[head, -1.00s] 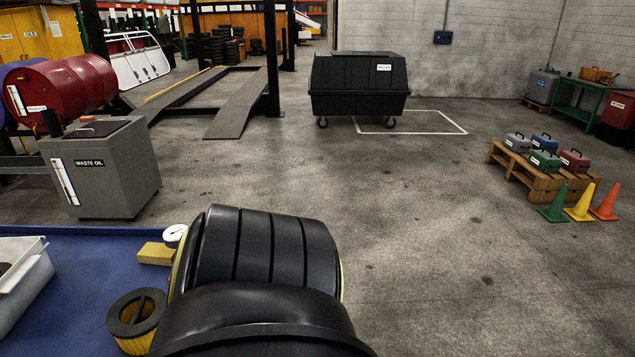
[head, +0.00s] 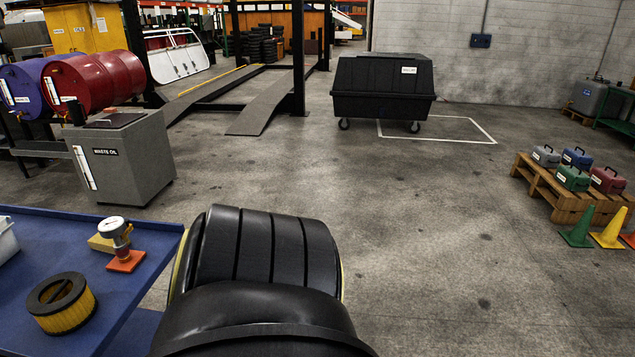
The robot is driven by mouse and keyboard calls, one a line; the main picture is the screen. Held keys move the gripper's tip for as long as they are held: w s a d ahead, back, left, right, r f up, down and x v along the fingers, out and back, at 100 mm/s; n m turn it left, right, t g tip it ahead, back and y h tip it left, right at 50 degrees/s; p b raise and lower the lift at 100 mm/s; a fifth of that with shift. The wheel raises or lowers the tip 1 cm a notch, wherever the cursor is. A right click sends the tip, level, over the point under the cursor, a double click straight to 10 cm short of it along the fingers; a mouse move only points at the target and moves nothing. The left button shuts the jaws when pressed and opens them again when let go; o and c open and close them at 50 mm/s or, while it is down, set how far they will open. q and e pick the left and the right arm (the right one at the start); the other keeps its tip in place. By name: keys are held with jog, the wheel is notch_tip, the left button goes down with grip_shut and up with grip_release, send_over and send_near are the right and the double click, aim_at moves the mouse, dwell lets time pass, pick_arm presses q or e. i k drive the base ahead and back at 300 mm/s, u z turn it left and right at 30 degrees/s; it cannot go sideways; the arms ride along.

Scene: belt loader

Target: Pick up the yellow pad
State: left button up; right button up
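The yellow pad (head: 101,243) lies on the blue table (head: 45,265) at the left. It is a small flat block, partly hidden behind a round white gauge (head: 112,227) that stands on an orange-red base (head: 126,261). A large black ribbed part of my own body fills the lower middle, to the right of the table. Neither of my grippers shows in the head view.
A round yellow filter (head: 65,308) with a dark top stands on the table nearer to me. A white bin (head: 6,240) is cut off at the left edge. A waste oil box (head: 130,160) stands beyond the table. Open floor (head: 430,230) lies to the right.

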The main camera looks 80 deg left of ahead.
aim_at(97, 242)
jog(key=u, duration=2.8)
jog(key=i, duration=6.1)
jog(key=u, duration=3.1)
jog(key=i, duration=1.65)
jog(key=u, duration=0.05)
